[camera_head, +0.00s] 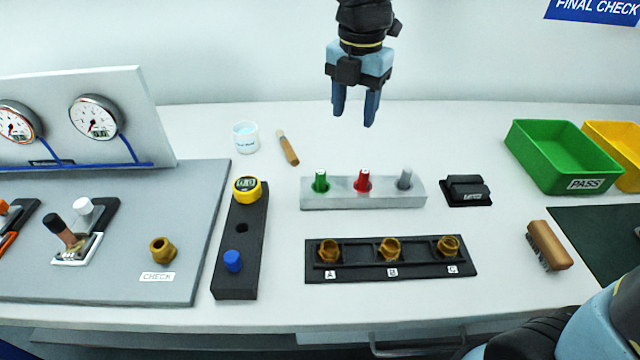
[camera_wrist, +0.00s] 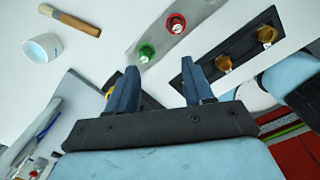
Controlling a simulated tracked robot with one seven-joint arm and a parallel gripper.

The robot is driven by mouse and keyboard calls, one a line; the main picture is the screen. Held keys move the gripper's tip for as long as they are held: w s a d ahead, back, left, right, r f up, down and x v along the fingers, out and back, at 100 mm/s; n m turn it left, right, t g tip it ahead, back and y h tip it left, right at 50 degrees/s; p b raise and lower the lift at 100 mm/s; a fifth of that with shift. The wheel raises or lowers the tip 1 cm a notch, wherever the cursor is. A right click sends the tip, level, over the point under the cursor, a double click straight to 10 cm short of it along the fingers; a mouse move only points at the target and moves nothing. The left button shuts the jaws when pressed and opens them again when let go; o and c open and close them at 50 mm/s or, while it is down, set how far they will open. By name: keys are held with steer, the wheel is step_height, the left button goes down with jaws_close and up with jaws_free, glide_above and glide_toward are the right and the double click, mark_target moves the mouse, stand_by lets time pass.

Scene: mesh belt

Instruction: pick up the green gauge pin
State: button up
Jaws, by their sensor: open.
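The green gauge pin (camera_head: 320,181) stands upright in the left hole of a light grey block (camera_head: 392,199). A red pin (camera_head: 362,181) stands in the middle hole and a grey pin (camera_head: 404,178) in the right one. My gripper (camera_head: 354,118) is open and empty, above and behind the block, pointing down. In the wrist view the green pin (camera_wrist: 146,52) lies ahead of the open fingertips (camera_wrist: 160,75), between their lines and apart from them. The red pin (camera_wrist: 176,23) shows beyond it.
A black rack (camera_head: 320,276) with brass fittings lies in front of the block. A dark stand (camera_head: 238,275) with a yellow gauge is to the left. A white cup (camera_head: 245,138), a brush (camera_head: 288,148) and a black pad (camera_head: 466,191) are nearby. A green bin (camera_head: 560,160) stands right.

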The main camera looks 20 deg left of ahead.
mark_target(321, 171)
steer(key=s+a+f+n, duration=0.2)
steer(key=a+n, duration=0.2)
steer(key=a, duration=0.1)
steer(key=shift+g, duration=0.3)
steer(key=f, duration=1.3)
steer(key=shift+a+f, duration=0.2)
steer(key=shift+f, duration=0.2)
jaws_close()
